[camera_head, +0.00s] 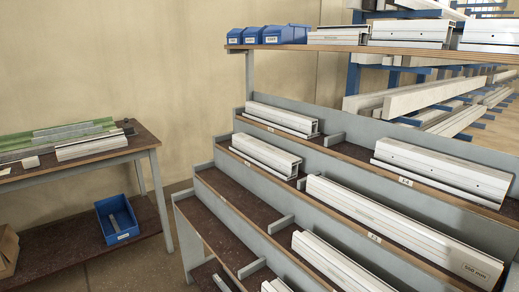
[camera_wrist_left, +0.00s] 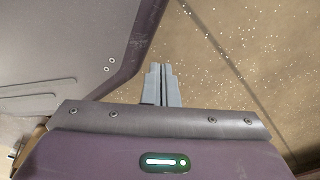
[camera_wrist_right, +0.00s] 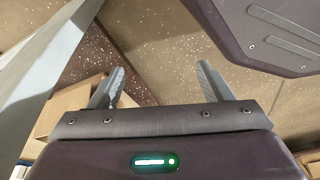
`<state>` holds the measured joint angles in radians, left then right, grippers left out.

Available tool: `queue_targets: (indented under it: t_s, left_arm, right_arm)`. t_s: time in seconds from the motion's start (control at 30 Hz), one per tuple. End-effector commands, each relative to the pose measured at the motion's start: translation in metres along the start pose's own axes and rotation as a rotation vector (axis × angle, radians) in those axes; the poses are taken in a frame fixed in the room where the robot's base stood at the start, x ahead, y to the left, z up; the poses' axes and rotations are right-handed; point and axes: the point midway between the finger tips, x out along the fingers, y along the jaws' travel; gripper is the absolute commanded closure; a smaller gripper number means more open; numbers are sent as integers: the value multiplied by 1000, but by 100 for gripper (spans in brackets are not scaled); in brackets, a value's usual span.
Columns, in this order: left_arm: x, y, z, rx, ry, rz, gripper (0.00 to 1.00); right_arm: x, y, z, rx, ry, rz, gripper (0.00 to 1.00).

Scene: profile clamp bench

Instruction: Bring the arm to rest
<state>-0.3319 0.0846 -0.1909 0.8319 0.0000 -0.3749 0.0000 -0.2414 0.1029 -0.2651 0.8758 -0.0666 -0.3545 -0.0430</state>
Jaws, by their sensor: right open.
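My left gripper (camera_wrist_left: 162,84) shows in the left wrist view with its two fingers together, pointing over a speckled floor. Nothing shows between them. My right gripper (camera_wrist_right: 160,82) shows in the right wrist view with its fingers wide apart and nothing between them. Below it are brown floor and a cardboard box. Neither gripper and neither arm shows in the head view. A dark part of my own body shows beside each gripper in the wrist views.
A stepped rack (camera_head: 222,187) holds several white profiles (camera_head: 390,228) in the head view. Blue bins (camera_head: 286,34) stand on its top shelf. A workbench (camera_head: 140,140) at the left carries green and white profiles, with a blue bin (camera_head: 117,219) on its lower shelf. Floor shows between them.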

Motion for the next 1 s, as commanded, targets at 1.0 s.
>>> queue_targets:
  t_s: [1.0]
  left_arm:
    - [-56,0,50,7,-25,1,100]
  right_arm:
    - [-66,-6,136,141,-172,51,28]
